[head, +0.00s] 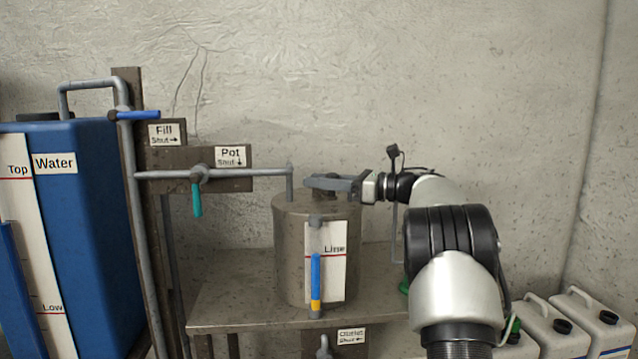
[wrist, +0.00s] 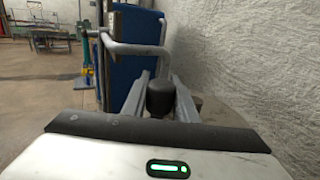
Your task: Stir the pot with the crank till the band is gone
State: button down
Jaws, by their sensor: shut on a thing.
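The grey metal pot (head: 288,250) stands on a bench. On its front is a sight tube (head: 316,275) that shows blue with a yellow-orange band (head: 316,304) low down. The tube is in front of a white card (head: 338,270) with a red line and a label. My gripper (head: 325,183) reaches in from the right, just above the pot's lid. In the wrist view, my gripper (wrist: 160,85) is shut on the black crank knob (wrist: 160,100), which sits between the two fingers. The rest of the crank is mostly hidden by the fingers.
A blue water tank (head: 85,230) stands at left. The teal Pot valve handle (head: 196,200) points down and the blue Fill handle (head: 138,115) points right. A pipe (head: 290,180) ends above the pot. White jugs (head: 560,325) stand at lower right.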

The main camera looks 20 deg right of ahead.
jog(key=shift+s+d+f, duration=0.1)
jog(key=shift+s+f, duration=0.05)
jog(key=shift+f, duration=0.05)
dwell(0.5)
jog(key=c, duration=1.8)
grip_release()
jog(key=shift+c, duration=0.2)
jog(key=o, duration=0.4)
jog(key=shift+s+d+r, duration=0.1)
jog(key=shift+s+r, duration=0.15)
jog(key=shift+s, duration=0.05)
jog(key=shift+o, duration=0.2)
jog(key=shift+w, duration=0.1)
jog(key=v, duration=1.7)
jog(key=shift+d, duration=0.15)
